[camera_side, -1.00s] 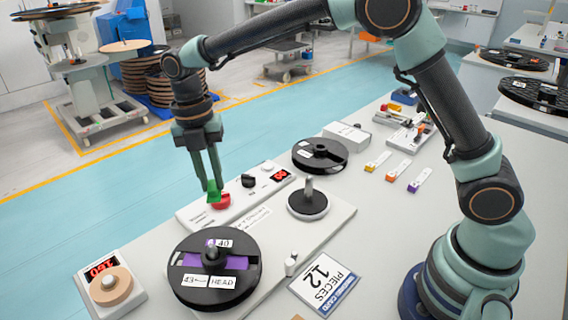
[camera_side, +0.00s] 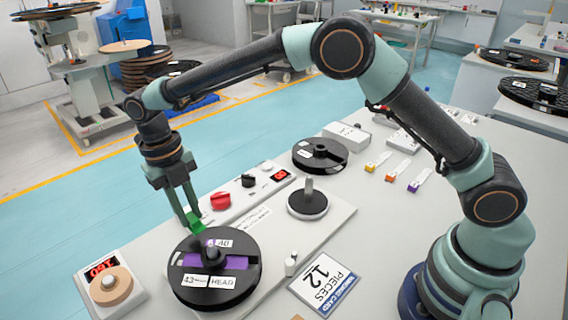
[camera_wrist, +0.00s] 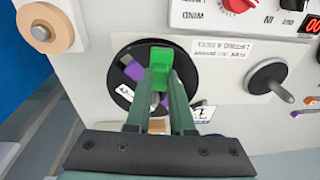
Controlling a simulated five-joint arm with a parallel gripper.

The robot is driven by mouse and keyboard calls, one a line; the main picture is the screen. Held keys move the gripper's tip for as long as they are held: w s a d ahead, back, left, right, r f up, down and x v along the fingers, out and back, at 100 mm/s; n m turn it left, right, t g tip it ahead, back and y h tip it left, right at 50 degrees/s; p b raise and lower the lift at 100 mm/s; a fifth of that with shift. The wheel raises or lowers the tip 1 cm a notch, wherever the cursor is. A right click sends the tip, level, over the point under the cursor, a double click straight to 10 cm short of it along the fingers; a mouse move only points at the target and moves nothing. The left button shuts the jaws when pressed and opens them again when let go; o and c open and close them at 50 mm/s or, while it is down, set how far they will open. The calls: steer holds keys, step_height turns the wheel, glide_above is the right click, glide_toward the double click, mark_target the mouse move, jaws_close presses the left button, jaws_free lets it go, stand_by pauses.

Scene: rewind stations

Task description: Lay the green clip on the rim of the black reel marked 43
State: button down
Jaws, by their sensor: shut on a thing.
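The green clip (camera_side: 195,222) is held between the fingertips of my gripper (camera_side: 192,213), which is shut on it. The black reel marked 43 (camera_side: 240,287) lies flat at the front left of the bench, with a purple band and white labels on it. In the side view the clip is over the reel's far rim; I cannot tell whether it touches. In the wrist view the green clip (camera_wrist: 160,72) appears in front of the reel (camera_wrist: 122,62), and my gripper (camera_wrist: 160,85) hides part of the reel.
A counter with a tan knob (camera_side: 110,286) stands left of the reel. A card reading 12 pieces (camera_side: 325,282) lies in front.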

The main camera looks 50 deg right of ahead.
steer(key=shift+f, duration=2)
steer(key=c, duration=0.7)
jaws_free()
step_height(320, 180, up, 12)
steer(key=w, duration=0.1)
steer(key=shift+w+a, duration=0.3)
steer(key=shift+a, duration=0.1)
